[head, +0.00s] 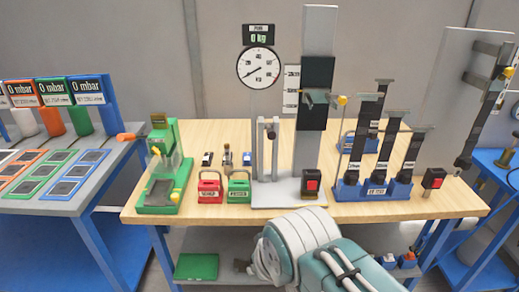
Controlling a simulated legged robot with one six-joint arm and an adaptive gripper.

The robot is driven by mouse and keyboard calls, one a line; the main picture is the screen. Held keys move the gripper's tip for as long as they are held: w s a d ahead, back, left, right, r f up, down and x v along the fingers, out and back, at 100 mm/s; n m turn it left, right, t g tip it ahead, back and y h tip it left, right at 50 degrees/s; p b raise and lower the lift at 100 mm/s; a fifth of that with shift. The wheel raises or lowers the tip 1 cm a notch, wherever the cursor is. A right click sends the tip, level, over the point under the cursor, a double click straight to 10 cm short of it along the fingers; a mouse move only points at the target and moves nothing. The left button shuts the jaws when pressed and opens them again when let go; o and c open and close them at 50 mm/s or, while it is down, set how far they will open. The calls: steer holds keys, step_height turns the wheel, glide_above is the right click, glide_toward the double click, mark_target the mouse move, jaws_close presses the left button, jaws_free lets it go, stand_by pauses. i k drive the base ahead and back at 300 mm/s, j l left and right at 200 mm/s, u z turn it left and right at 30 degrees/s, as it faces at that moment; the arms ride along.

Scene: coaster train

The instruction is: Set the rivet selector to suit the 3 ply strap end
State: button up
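Several black straps, one of them here (411,150), stand upright in a blue rack (374,190) on the right of the wooden bench. Their small white labels are too blurred to read, so I cannot tell which is 3 ply. A green bench machine (158,165) with a grey bed and an orange-knobbed lever stands at the bench's left end. I cannot make out a rivet selector or its setting. My teal and white arm fills the bottom centre, in front of the bench; I cannot make out gripper fingers on it.
A red box (209,190) and a green box (238,190) sit right of the green machine. A tall test stand (318,75) rises mid-bench beside a wall dial (258,68). A blue-legged table (62,195) with gauges stands left. Bare bench (420,203) shows at front right.

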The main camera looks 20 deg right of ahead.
mark_target(156, 150)
steer(key=i+j+z, duration=0.65)
steer(key=j+z, duration=0.15)
steer(key=i+j, duration=0.2)
steer(key=j, duration=0.2)
